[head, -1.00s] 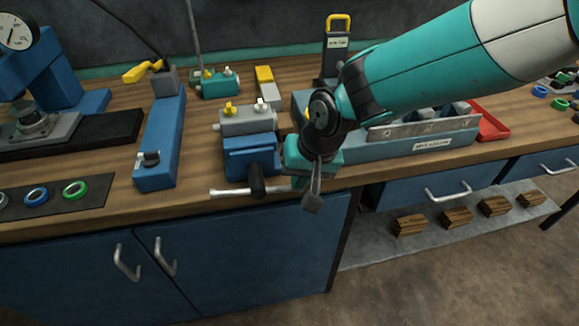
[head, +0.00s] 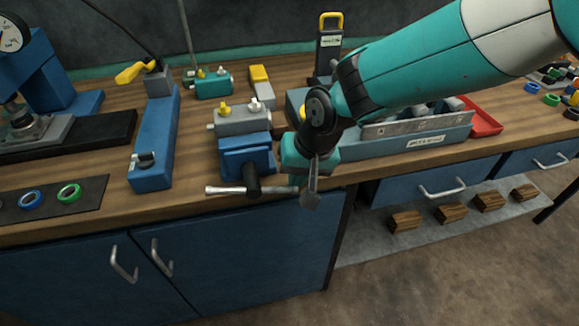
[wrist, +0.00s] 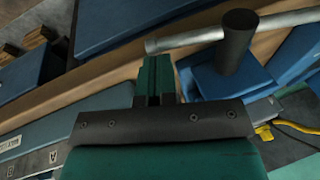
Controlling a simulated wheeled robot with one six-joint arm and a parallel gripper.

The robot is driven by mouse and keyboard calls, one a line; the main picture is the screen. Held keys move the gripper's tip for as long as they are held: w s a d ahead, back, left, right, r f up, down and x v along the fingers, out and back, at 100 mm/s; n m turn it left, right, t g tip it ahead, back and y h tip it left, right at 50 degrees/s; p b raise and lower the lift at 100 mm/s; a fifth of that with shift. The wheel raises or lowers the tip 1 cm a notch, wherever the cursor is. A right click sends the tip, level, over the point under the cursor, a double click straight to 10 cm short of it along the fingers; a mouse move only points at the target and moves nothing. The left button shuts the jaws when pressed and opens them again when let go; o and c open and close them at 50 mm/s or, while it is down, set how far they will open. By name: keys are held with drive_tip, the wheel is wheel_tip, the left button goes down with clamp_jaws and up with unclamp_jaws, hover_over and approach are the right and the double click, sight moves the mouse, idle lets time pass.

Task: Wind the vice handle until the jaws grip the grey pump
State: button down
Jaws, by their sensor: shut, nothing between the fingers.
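The blue vice (head: 247,160) stands at the bench's front edge, with the grey pump (head: 243,121) at its top. Whether the jaws touch the pump is too small to tell. A silver handle bar (head: 226,190) runs roughly level through a black hub (head: 252,182) on the vice's front. My gripper (head: 296,181) is at the bar's right end. In the wrist view my gripper (wrist: 157,64) is shut and empty, its teal fingertips close to the end of the handle bar (wrist: 192,38). The hub (wrist: 236,42) shows beside them. Contact with the bar cannot be told.
A blue-grey tray (head: 440,140) stands right of the vice, partly behind my arm. A long blue fixture (head: 155,140) stands to its left, with rings on a dark mat (head: 90,193). Drawers and cabinet doors (head: 240,250) lie below the edge. Open floor is in front.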

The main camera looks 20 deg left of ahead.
drive_tip(key=w+d+v, duration=0.1)
drive_tip(key=w+v, duration=0.1)
drive_tip(key=v, duration=1.1)
drive_tip(key=s+d+r, duration=0.2)
drive_tip(key=d+r, duration=0.2)
drive_tip(key=d, duration=0.5)
drive_tip(key=s+d+r+n, duration=0.1)
drive_tip(key=s+d, duration=1.3)
drive_tip(key=d, duration=0.1)
drive_tip(key=shift+s+d+y, duration=0.25)
drive_tip(key=shift+s+y, duration=0.05)
drive_tip(key=shift+s, duration=0.05)
